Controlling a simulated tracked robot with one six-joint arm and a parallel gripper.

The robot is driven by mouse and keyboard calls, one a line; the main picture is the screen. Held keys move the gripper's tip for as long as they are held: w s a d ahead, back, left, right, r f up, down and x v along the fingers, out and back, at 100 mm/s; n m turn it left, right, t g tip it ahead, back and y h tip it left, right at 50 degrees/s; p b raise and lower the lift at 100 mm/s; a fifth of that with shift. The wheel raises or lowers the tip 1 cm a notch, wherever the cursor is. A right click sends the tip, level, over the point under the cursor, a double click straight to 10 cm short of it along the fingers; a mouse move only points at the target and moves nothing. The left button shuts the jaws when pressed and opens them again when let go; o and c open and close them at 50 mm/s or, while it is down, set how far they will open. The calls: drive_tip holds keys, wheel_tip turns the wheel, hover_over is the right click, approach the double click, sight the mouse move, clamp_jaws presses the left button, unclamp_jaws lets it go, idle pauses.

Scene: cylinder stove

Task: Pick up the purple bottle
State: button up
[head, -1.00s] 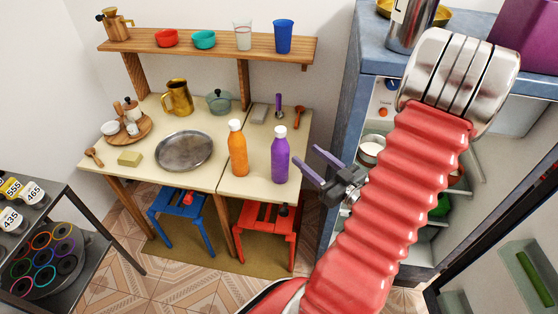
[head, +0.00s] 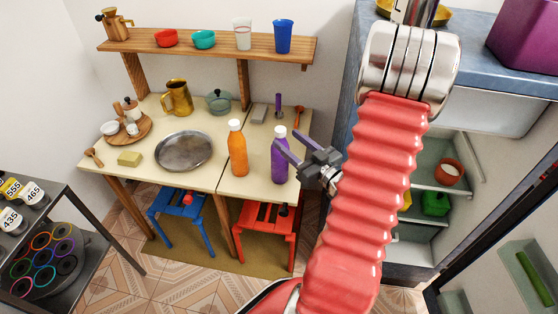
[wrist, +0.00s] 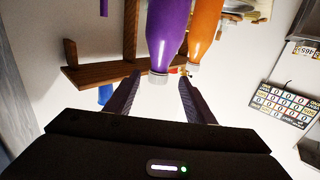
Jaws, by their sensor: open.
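The purple bottle (head: 279,167) with a white cap stands upright near the front right of the table (head: 205,187). My gripper (head: 284,137) is open and empty, and its fingers overlap the upper part of the bottle in the head view. In the wrist view the purple bottle (wrist: 166,38) appears cap-down, its cap in line with the gap between my open fingers (wrist: 159,78). I cannot tell whether the fingers touch the bottle or how deep between them it is.
An orange bottle (head: 237,150) stands close to the left of the purple one, and a metal plate (head: 184,151) lies further left. A wooden shelf (head: 215,42) runs above the back of the table. The open fridge (head: 433,172) is to the right.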

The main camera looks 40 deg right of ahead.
sight(284, 135)
drive_tip(key=shift+w, duration=0.1)
drive_tip(key=shift+w+d, duration=0.15)
drive_tip(key=shift+w, duration=1.15)
drive_tip(key=shift+w+d, duration=0.15)
drive_tip(key=shift+w, duration=1.1)
drive_tip(key=shift+c, duration=0.4)
clamp_jaws()
drive_tip(key=shift+r, duration=0.1)
